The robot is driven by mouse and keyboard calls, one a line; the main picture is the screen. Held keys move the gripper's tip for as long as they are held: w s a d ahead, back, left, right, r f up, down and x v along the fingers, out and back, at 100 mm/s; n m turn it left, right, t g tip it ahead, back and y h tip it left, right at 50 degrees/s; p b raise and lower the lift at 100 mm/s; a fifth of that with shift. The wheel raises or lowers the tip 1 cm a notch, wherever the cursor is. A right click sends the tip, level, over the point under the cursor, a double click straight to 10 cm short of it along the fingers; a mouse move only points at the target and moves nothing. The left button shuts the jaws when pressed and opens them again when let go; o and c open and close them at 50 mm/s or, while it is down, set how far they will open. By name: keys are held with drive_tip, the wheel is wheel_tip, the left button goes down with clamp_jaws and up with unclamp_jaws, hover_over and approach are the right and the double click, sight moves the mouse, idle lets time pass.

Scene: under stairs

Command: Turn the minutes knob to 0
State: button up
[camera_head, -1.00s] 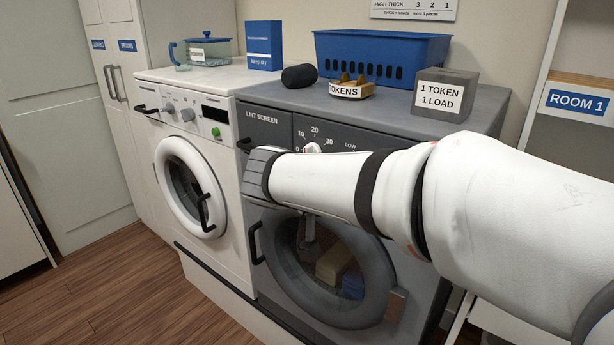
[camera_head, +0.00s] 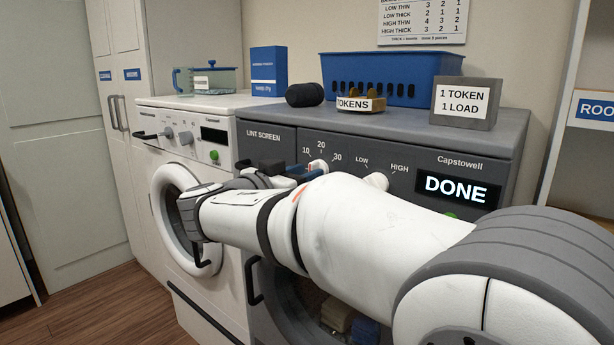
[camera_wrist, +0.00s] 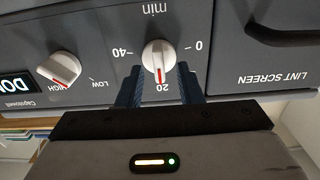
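The minutes knob (camera_wrist: 158,58) is white with a red pointer, on the grey dryer's panel. In the wrist view, which is upside down, its pointer lies toward the 20 mark; the 0 mark (camera_wrist: 199,46) is at the right. The knob also shows in the head view (camera_head: 317,167). My gripper (camera_wrist: 160,72) has its blue fingers on either side of the knob, with narrow gaps seeming to remain. It is open; whether the fingers touch the knob is hard to tell. The fingers hide the dial marks beside 20. My arm crosses the front of the dryer.
A second white knob (camera_wrist: 60,69), marked LOW to HIGH, sits beside the minutes knob. The display (camera_head: 456,189) reads DONE. The lint screen panel (camera_wrist: 260,50) has a dark handle. Tokens tray (camera_head: 360,105), token box (camera_head: 467,103) and blue basket (camera_head: 390,78) stand on top.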

drive_tip(key=shift+w+d, duration=0.3)
drive_tip(key=shift+c, duration=0.4)
clamp_jaws()
